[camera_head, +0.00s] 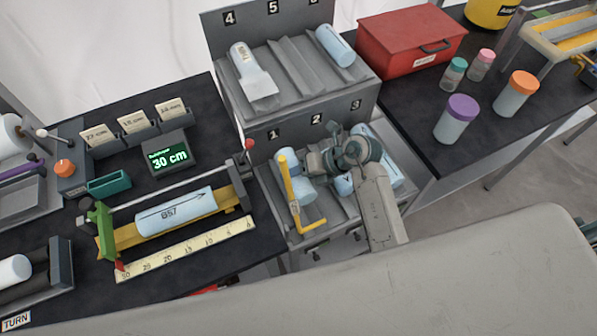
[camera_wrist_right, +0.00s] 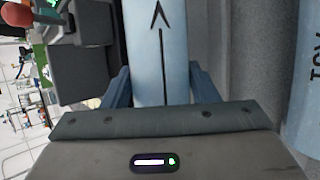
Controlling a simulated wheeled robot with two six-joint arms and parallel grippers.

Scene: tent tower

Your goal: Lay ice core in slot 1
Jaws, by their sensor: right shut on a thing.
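The ice core in my right gripper is a pale blue cylinder (camera_head: 304,186) at slot 1 of the grey rack (camera_head: 258,152). In the wrist view it (camera_wrist_right: 175,50) lies lengthwise between the fingers with a black arrow pointing up the picture. My right gripper (camera_head: 313,161) reaches in from the right and is shut on it. I cannot tell whether the core touches the slot floor. A yellow bracket (camera_head: 284,180) stands in front of it and hides part. My left gripper is not in view.
A core (camera_head: 344,187) in slot 2 is partly hidden by my arm. Another (camera_head: 394,165) lies in slot 3. A core marked BST (camera_head: 180,212) lies on the measuring bench at left. A red-knobbed rod (camera_head: 249,145) stands close beside the rack.

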